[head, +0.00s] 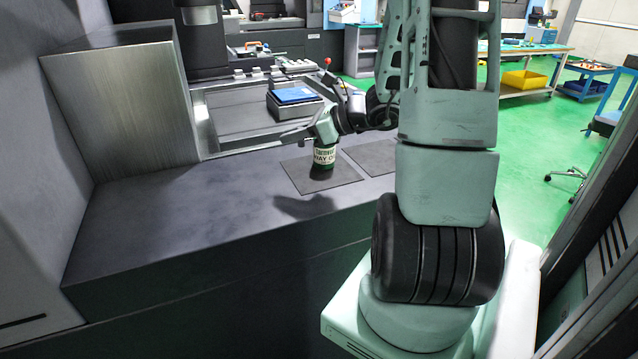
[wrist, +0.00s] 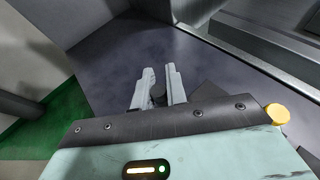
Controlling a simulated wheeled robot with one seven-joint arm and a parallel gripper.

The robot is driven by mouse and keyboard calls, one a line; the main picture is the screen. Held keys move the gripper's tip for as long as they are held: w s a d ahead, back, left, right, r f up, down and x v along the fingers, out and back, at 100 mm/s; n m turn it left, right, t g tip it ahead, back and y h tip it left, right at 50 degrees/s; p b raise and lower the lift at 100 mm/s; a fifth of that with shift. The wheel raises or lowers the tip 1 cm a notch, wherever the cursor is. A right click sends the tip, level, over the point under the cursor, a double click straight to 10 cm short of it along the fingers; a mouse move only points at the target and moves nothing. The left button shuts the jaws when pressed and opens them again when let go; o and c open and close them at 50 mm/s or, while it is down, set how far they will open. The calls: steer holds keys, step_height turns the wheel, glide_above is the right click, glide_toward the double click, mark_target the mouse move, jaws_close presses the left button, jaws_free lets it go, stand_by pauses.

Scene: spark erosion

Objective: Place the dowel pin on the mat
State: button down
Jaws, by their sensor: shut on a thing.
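My gripper (head: 292,137) reaches left over the worktop in the head view, fingers roughly level, above the left part of a dark mat (head: 340,182). In the wrist view its two pale fingers (wrist: 158,90) are shut on a short dark cylinder, the dowel pin (wrist: 158,97), near their inner ends. The pin is too small to make out in the head view. A green and cream labelled can (head: 324,156) shows directly below my gripper's body, over the mat; whether it touches the gripper I cannot tell.
A second dark mat (head: 374,156) lies to the right, partly behind my arm. A metal box (head: 125,105) stands at the left, and a machine bed (head: 235,115) with a blue-topped block (head: 295,97) lies behind. The worktop (head: 185,215) left of the mats is clear.

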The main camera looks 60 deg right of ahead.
mark_target(297, 182)
step_height(297, 182, down, 10)
steer(key=shift+r, duration=0.1)
stand_by(0.4)
steer(key=shift+f+b, duration=0.2)
steer(key=shift+b, duration=0.2)
steer(key=c, duration=1.4)
jaws_free()
steer(key=shift+r, duration=0.1)
